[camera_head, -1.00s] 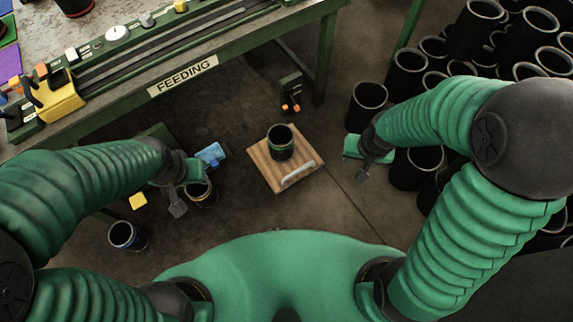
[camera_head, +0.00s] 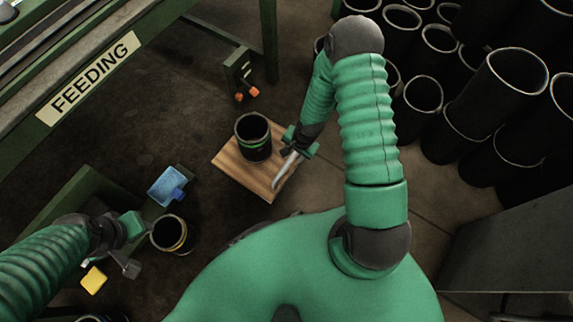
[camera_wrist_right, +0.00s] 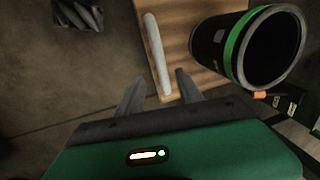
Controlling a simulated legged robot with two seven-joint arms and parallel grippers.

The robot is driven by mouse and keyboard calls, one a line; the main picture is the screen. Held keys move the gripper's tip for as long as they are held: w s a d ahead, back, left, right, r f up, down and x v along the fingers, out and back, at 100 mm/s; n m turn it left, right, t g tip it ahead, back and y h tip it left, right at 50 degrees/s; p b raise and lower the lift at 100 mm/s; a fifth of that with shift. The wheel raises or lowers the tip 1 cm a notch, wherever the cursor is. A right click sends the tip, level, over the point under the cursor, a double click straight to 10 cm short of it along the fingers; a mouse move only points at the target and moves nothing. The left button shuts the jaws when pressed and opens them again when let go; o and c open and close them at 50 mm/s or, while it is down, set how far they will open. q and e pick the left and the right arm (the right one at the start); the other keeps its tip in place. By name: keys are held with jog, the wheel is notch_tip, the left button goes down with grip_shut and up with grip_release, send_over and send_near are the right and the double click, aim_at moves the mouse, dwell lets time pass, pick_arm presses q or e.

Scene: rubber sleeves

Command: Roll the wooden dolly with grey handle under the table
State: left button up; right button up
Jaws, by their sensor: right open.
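The wooden dolly (camera_head: 230,161) stands on the floor in the middle of the head view, with a black sleeve with a green band (camera_head: 254,139) upright on it. Its grey handle (camera_head: 286,170) runs along the board's right side. My right gripper (camera_head: 297,150) is over the handle. In the right wrist view its two fingers (camera_wrist_right: 156,92) are apart, with the handle's near end (camera_wrist_right: 157,60) between them; whether they touch it I cannot tell. My left gripper (camera_head: 130,248) hangs at lower left beside a sleeve with a yellow band; its jaw opening is unclear.
The green table marked FEEDING (camera_head: 92,75) stands at upper left, its leg (camera_head: 268,45) near the dolly. Many black sleeves (camera_head: 440,50) crowd the right. A blue item (camera_head: 167,186) and a yellow block (camera_head: 94,280) are at lower left. Floor between table and dolly is clear.

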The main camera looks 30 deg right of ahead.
jog(key=f+b, duration=0.1)
jog(key=f, duration=0.2)
jog(key=w+f+b, duration=0.1)
jog(key=f+b, duration=0.1)
jog(key=f, duration=0.2)
jog(key=w+f+b, duration=0.1)
jog(key=f+b, duration=0.1)
jog(key=f, duration=0.1)
jog(key=shift+a+f, duration=0.3)
jog(key=shift+a, duration=0.1)
jog(key=shift+s, duration=0.1)
grip_shut()
dwell(0.5)
